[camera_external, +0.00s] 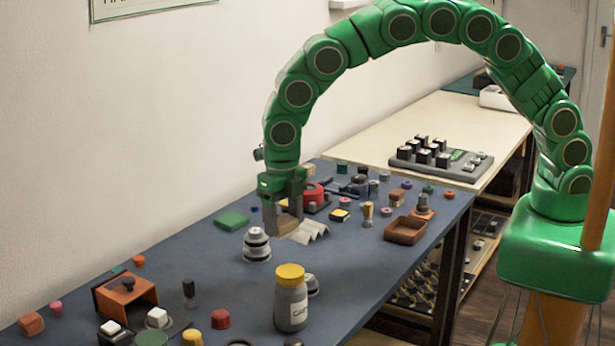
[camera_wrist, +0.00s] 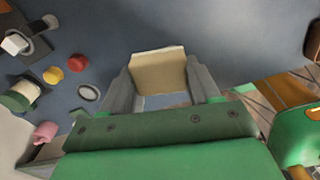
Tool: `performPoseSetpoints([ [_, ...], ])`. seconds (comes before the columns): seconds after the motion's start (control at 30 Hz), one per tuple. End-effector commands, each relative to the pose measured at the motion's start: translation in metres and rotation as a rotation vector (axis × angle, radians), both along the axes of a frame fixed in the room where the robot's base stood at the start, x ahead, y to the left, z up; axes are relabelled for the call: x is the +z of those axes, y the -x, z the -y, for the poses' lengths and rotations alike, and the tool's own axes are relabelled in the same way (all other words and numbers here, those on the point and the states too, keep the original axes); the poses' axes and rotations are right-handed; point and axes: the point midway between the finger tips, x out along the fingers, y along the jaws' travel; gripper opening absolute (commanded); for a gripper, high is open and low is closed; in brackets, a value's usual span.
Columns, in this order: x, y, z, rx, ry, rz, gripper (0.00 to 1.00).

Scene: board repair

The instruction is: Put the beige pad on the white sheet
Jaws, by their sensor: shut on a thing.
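The beige pad (camera_wrist: 158,72) is between the two grey fingers of my gripper (camera_wrist: 160,82) in the wrist view, and the gripper is shut on it. In the external view, my gripper (camera_external: 284,218) points down over the blue table, and the pad (camera_external: 289,222) shows partly at its fingertips. The white sheet (camera_external: 308,232) is creased or wavy and lies on the table just right of the gripper. The gap between pad and sheet is hard to judge. I cannot make out the sheet in the wrist view.
A white-and-black stacked knob (camera_external: 256,245) stands left of the gripper, near a green block (camera_external: 231,221). A yellow-lidded jar (camera_external: 291,298) stands in front. A brown tray (camera_external: 405,230) lies to the right. Several small parts crowd the blue table (camera_external: 190,258) behind and front left.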

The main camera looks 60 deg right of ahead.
Motion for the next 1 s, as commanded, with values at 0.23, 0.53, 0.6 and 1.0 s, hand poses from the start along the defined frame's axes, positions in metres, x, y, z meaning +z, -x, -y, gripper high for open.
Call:
performPoseSetpoints([
  [0.23, 0.01, -0.011, 0.055, -0.112, 0.006, 0.013, 0.27],
  [0.53, 0.021, -0.012, 0.144, -0.292, 0.009, 0.025, 0.27],
  [0.6, 0.023, -0.009, 0.162, -0.33, 0.008, 0.026, 0.27],
  [1.0, 0.029, 0.028, 0.25, -0.516, -0.012, 0.017, 0.27],
])
